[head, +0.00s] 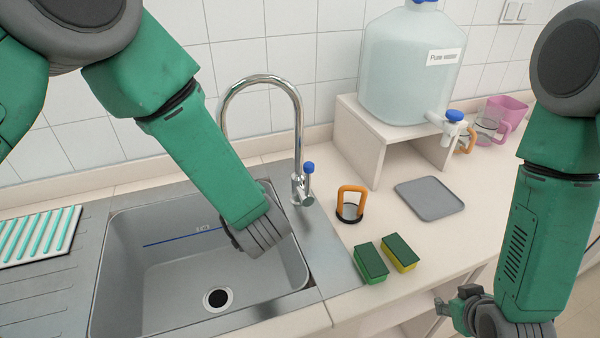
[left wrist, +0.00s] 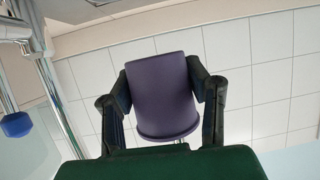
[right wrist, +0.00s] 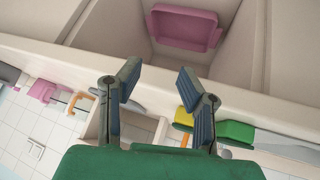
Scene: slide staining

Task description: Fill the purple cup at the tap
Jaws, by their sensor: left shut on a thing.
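The purple cup (left wrist: 166,97) is between the fingers of my left gripper (left wrist: 163,82), which is shut on it. In the head view my left wrist hides the cup and the fingers, over the right part of the sink. The chrome tap (head: 299,130) arches behind my left forearm and has a blue knob (head: 309,168). The knob also shows at the left edge of the left wrist view (left wrist: 17,125). I see no water running, and the spout end is hidden behind my arm. My right gripper (right wrist: 158,78) is open and empty, out in front of the counter.
The sink (head: 155,290) has a drain (head: 217,298).

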